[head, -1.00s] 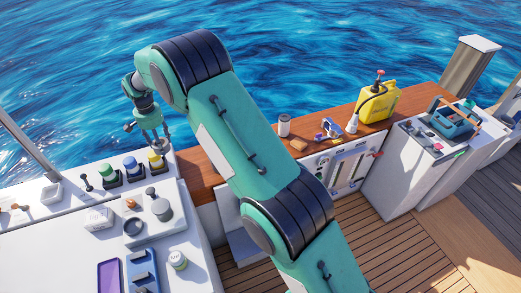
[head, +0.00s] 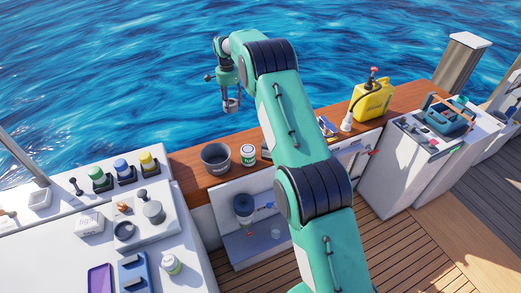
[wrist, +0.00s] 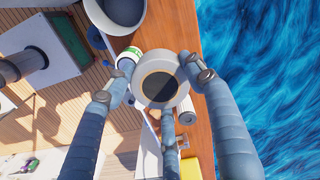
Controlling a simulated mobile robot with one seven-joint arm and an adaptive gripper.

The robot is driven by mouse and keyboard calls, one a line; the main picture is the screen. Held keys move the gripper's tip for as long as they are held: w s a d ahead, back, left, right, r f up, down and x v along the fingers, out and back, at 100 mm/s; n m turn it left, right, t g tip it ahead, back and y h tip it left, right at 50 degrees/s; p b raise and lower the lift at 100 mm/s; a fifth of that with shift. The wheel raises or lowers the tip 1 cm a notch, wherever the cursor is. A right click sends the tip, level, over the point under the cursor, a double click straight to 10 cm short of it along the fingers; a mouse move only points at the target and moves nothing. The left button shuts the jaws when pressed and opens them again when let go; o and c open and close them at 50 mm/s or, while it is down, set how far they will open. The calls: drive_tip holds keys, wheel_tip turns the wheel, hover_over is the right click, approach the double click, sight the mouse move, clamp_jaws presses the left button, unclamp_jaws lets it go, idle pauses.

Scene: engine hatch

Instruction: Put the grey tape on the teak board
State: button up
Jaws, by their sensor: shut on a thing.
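My gripper (head: 231,98) is up beyond the counter in the head view, pointing down. It is shut on the grey tape (wrist: 160,82), a pale grey ring with a brownish inner core and dark centre in the wrist view. The fingers close around its rim. In the head view the tape (head: 232,105) is small and partly hidden by the fingers. The teak board (head: 188,168) looks to be the long reddish-brown wooden top along the water side. It also shows beneath the gripper in the wrist view (wrist: 199,130). The tape appears held above it, apart from it.
A grey bucket (head: 216,158) and a green-labelled can (head: 248,154) stand on the wooden top. A yellow jerrycan (head: 371,100) stands farther right. Wood left of the bucket is clear.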

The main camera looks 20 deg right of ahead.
drive_tip(key=d+m, duration=0.2)
drive_tip(key=d, duration=0.8)
wheel_tip(320, 180, down, 19)
drive_tip(key=shift+r, duration=0.15)
drive_tip(key=shift+f+b, duration=0.4)
drive_tip(key=shift+f, duration=2.7)
drive_tip(key=shift+f, duration=1.9)
drive_tip(key=shift+f, duration=0.1)
